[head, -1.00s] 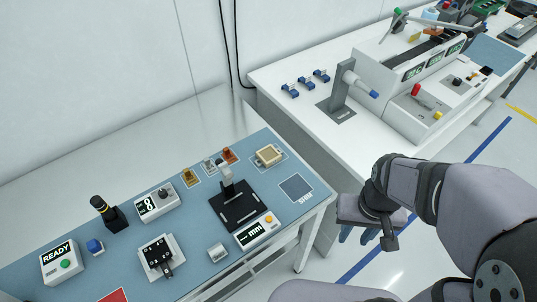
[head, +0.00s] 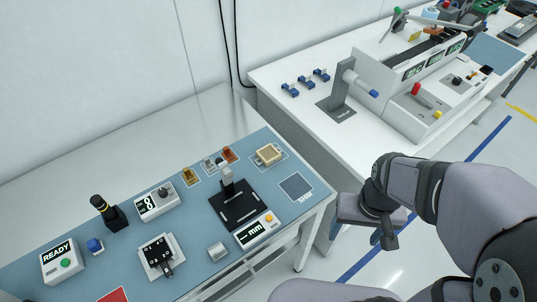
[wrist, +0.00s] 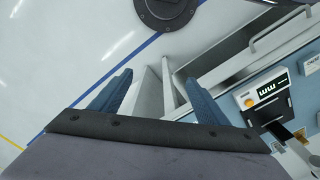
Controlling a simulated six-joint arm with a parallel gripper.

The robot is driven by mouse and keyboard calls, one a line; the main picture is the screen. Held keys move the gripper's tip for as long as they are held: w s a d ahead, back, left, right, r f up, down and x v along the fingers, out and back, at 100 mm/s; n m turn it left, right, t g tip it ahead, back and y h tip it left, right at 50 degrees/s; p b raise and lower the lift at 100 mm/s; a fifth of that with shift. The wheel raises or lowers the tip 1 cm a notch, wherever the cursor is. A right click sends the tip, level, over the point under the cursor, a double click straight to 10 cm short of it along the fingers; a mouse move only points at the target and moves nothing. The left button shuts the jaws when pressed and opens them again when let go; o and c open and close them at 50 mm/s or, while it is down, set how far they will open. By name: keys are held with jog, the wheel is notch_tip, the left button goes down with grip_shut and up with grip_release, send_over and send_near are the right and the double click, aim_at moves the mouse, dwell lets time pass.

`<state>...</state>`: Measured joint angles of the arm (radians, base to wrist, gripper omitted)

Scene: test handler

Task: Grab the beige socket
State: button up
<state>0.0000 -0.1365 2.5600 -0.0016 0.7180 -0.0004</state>
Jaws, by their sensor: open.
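The beige socket (head: 269,154) is a small square block. It sits on a marked pad near the back right of the blue bench mat, in the head view. I cannot make it out in the wrist view. My gripper (head: 356,233) is off the right end of this bench, apart from the socket and to its lower right. In the wrist view my gripper (wrist: 160,92) shows two blue fingers spread apart with nothing between them.
Left of the socket stand small orange and grey parts (head: 229,154) and a black-based fixture (head: 236,205) with an upright post. A display box (head: 256,230) is at the front edge. A second white table (head: 310,123) with a tester lies behind to the right.

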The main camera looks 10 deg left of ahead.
aim_at(274, 159)
jog(key=w+a+f+n+t, duration=0.1)
jog(key=w+f+n+t, duration=0.15)
jog(key=w, duration=0.55)
jog(key=w+a+f+n+t, duration=0.1)
jog(key=w+f+n+t, duration=0.1)
jog(key=w+t, duration=0.35)
jog(key=w+a+y, duration=0.1)
jog(key=w+a, duration=0.1)
jog(key=w+a+n+y, duration=0.1)
jog(key=w+a+y, duration=0.1)
jog(key=w+a+n+t+y+b, duration=0.1)
jog(key=w+a, duration=0.1)
jog(key=a, duration=0.1)
jog(key=shift+w+a+y, duration=0.1)
jog(key=shift+y, duration=0.2)
jog(key=a+y, duration=0.1)
jog(key=a, duration=0.1)
jog(key=a+n+y+b, duration=0.1)
jog(key=a, duration=0.1)
jog(key=s+a+n+y, duration=0.1)
jog(key=a+y, duration=0.1)
jog(key=shift+a+t, duration=0.2)
jog(key=shift+t, duration=0.1)
jog(key=shift+s+a+r+n+y, duration=0.2)
jog(key=shift+s+a+n+y, duration=0.05)
jog(key=shift+a+y, duration=0.25)
jog(key=shift+x, duration=1.05)
jog(key=shift+r+p+x, duration=0.2)
jog(key=shift+p+x, duration=0.75)
jog(key=shift+x, duration=1.7)
